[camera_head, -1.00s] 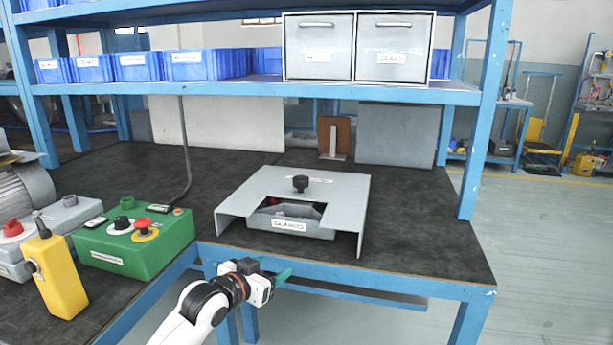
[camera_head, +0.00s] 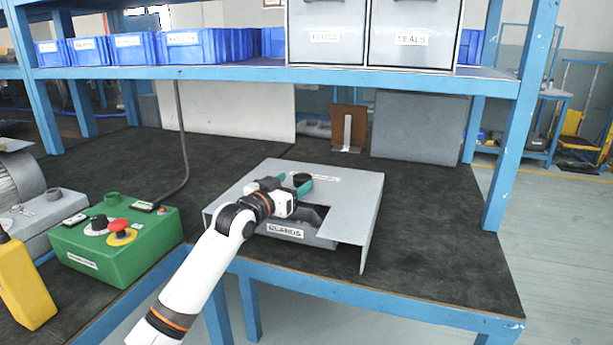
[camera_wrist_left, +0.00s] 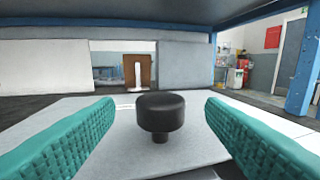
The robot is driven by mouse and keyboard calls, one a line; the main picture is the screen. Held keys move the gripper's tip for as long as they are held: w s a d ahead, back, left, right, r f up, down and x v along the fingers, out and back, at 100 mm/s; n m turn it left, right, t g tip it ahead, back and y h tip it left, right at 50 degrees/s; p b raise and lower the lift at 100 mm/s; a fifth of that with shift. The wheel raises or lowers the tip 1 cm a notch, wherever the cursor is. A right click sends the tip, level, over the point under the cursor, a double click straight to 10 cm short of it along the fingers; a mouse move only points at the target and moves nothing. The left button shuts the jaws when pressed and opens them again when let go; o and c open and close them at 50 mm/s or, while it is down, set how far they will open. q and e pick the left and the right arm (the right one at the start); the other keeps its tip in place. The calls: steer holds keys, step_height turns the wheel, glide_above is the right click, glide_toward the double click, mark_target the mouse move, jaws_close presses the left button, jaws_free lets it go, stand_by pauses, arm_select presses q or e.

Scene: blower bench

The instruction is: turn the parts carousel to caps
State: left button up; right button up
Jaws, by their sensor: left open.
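The parts carousel (camera_head: 345,195) is a grey sheet-metal housing on the dark bench top. Its front cut-out shows a bin labelled GLANDS (camera_head: 285,231). A black knob (camera_head: 301,179) stands on top of the housing; it also shows in the left wrist view (camera_wrist_left: 160,113). My left gripper (camera_head: 290,183) is open at the knob. In the left wrist view its two green fingers stand left and right of the knob, with a gap on each side. The arm partly hides the housing's front left and the cut-out. My right gripper is not in view.
A green control box (camera_head: 120,245) with a red button and a yellow pendant (camera_head: 25,285) stand at the left. A shelf (camera_head: 230,72) with blue bins (camera_head: 205,46) and grey drawers (camera_head: 327,35) runs above. The bench is clear right of the carousel.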

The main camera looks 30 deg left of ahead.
mark_target(306, 173)
arm_select(q)
steer(key=w, duration=0.6)
steer(key=shift+w+b, duration=0.3)
steer(key=c, duration=1.4)
